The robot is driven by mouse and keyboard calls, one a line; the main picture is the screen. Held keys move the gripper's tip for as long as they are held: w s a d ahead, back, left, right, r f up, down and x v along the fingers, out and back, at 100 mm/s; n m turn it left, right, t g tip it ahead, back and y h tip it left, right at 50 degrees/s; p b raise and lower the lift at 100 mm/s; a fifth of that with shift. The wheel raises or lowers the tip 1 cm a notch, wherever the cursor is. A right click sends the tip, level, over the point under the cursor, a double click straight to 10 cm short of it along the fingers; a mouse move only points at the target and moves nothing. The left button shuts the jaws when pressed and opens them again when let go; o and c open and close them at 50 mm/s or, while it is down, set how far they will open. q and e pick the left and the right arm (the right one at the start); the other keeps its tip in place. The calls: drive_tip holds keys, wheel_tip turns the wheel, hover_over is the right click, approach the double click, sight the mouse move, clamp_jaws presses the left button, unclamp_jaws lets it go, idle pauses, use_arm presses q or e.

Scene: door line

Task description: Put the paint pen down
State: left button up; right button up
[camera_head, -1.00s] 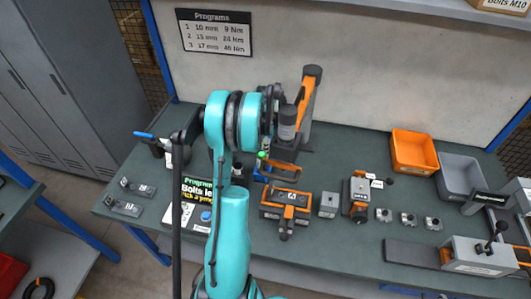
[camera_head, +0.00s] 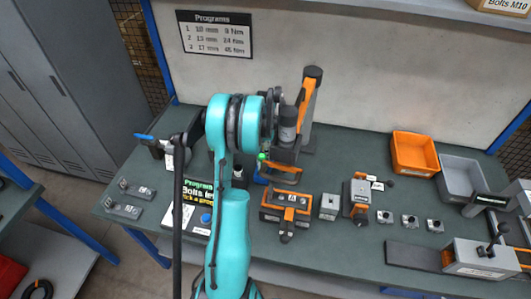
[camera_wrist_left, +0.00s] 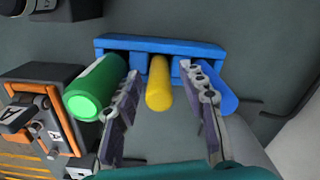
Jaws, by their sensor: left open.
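In the left wrist view, a yellow pen-like cylinder (camera_wrist_left: 159,84) stands in the middle slot of a blue rack (camera_wrist_left: 165,46). A thicker green cylinder (camera_wrist_left: 95,88) is on its left and a blue one (camera_wrist_left: 218,92) on its right. I cannot tell for certain which is the paint pen. My left gripper (camera_wrist_left: 163,118) is open, its fingers on either side of the yellow cylinder with visible gaps. In the head view my arm hides the gripper and most of the rack; a green tip (camera_head: 262,156) shows beside the arm. My right gripper is not in view.
A black and orange fixture (camera_head: 287,208) lies right of my arm, with small grey blocks (camera_head: 409,221) beyond it. An orange bin (camera_head: 414,152) and a grey bin (camera_head: 461,177) stand at the back right. An upright orange and black tool (camera_head: 307,100) stands behind the arm.

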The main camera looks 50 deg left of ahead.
use_arm(q)
wheel_tip(320, 180, up, 12)
drive_tip(key=shift+f+p, duration=0.25)
drive_tip(key=shift+p, duration=0.95)
drive_tip(key=shift+f, duration=0.1)
